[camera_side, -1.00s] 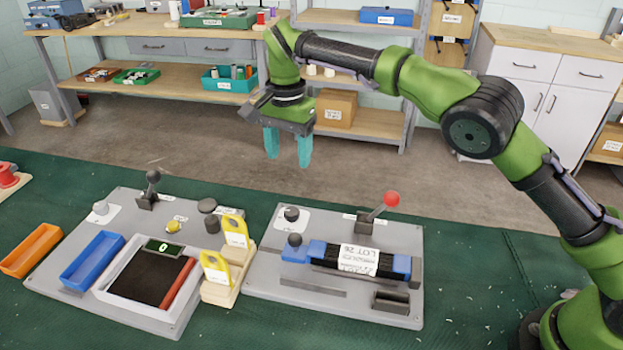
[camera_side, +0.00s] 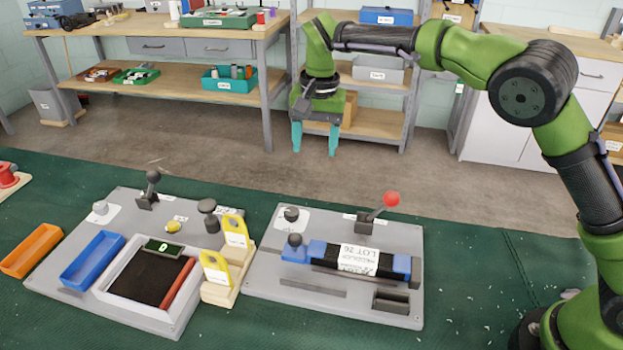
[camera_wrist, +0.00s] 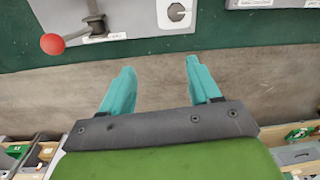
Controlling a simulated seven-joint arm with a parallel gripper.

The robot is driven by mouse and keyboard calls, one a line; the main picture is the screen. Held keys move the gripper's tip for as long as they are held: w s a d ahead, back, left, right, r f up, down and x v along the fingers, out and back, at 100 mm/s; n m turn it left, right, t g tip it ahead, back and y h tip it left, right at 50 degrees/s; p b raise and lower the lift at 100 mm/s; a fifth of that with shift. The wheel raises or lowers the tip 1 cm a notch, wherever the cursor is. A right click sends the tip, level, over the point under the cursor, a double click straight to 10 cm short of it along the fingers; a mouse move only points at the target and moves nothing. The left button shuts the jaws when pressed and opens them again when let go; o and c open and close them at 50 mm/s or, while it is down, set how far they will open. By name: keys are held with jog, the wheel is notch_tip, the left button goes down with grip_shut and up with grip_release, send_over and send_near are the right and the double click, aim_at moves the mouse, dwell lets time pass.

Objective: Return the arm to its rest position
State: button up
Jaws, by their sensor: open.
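My gripper (camera_side: 314,152) hangs in the air with its teal fingers pointing down, beyond the back edge of the green work mat. It is open and nothing is between the fingers. In the wrist view my gripper (camera_wrist: 155,72) also shows its two fingers apart and empty. The grey fixture board with the red-knobbed lever (camera_side: 390,200) lies below and nearer the camera. A black bundle with a white LOT 26 label (camera_side: 358,261) lies on that board in blue end pieces. The red knob (camera_wrist: 52,44) also shows at upper left in the wrist view.
A second grey board carries a framed dark panel (camera_side: 148,279). A blue tray (camera_side: 92,260) and an orange tray (camera_side: 31,250) are at left. Yellow tools (camera_side: 216,268) stand in a wooden holder between the boards. Shelves (camera_side: 375,125) stand behind my gripper.

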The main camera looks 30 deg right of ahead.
jog(key=s+d+r+n+t, duration=0.1)
jog(key=s+d, duration=0.3)
jog(key=s, duration=0.5)
jog(key=s+d+r+n+t+y, duration=0.1)
jog(key=s+d+r+t, duration=0.1)
jog(key=s, duration=0.7)
jog(key=s+d+r+n+t, duration=0.1)
jog(key=s+d+r+t, duration=0.1)
jog(key=s+d, duration=0.5)
jog(key=s+t, duration=0.1)
jog(key=s, duration=0.1)
jog(key=shift+s+r+n+t+y, duration=0.3)
jog(key=shift+s+r+n, duration=0.05)
jog(key=shift+s+n, duration=0.05)
jog(key=shift+d, duration=0.1)
